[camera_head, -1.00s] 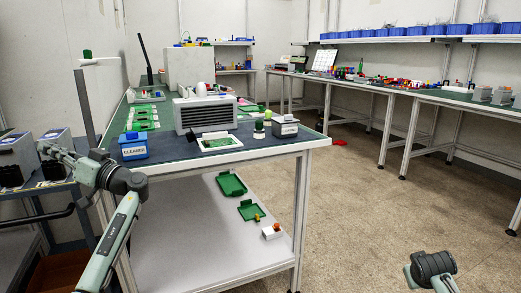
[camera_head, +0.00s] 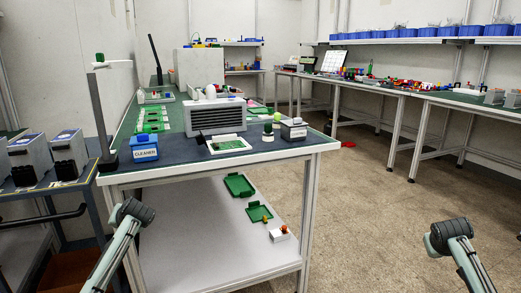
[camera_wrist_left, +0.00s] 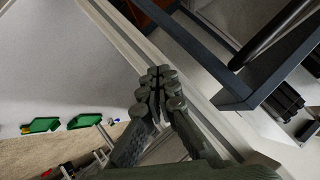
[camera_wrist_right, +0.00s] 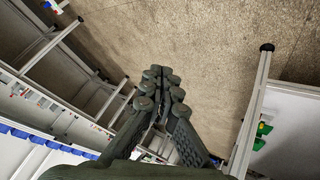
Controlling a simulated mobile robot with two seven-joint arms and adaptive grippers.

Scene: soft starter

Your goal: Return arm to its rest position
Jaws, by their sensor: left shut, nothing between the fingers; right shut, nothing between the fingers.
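My left arm (camera_head: 125,232) stands low at the left in the head view, in front of the near workbench; its gripper is out of sight there. In the left wrist view my left gripper (camera_wrist_left: 158,82) is shut and empty, with its fingers together over the bench's frame. My right arm (camera_head: 455,245) shows at the lower right of the head view, over the open floor. In the right wrist view my right gripper (camera_wrist_right: 161,82) is shut and empty, with the floor behind its fingers.
The near workbench (camera_head: 240,164) holds a blue cleaner box (camera_head: 144,147), a grey vented unit (camera_head: 215,117) and a dark container (camera_head: 294,129). Green trays (camera_head: 239,185) lie on its lower shelf. A side rack with grey devices (camera_head: 70,152) stands left. The floor (camera_head: 370,215) at right is clear.

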